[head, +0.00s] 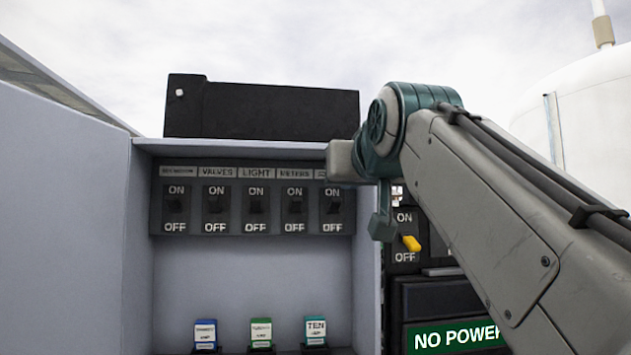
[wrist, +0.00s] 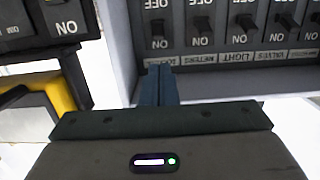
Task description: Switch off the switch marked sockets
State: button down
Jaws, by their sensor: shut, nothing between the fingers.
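The sockets switch (head: 333,207) is the rightmost in the row inside the grey cabinet in the head view. Its label is mostly covered by my arm. In the upside-down wrist view the same switch (wrist: 158,35) is the leftmost of the row, with a black lever. The lever tip appears nearer the ON word. My gripper (wrist: 161,72) is shut and empty. Its blue fingertips are near the panel's lower label strip in that picture, just below the switch there. I cannot tell whether they touch the panel.
Switches marked METERS (head: 294,205), LIGHT (head: 256,205) and VALVES (head: 216,205) stand close beside it. A cabinet side wall lies to the right. Beyond it is a switch with a yellow lever (head: 411,243) and a NO POWER sign (head: 455,337). Small coloured tags sit below.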

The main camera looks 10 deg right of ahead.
aim_at(335, 205)
jog(key=shift+r, duration=0.3)
jog(key=w+p, duration=0.1)
jog(key=w, duration=0.2)
jog(key=w+f+p, duration=0.1)
jog(key=w, duration=0.2)
jog(key=w+p, duration=0.1)
jog(key=w, duration=0.3)
jog(key=shift+f, duration=0.15)
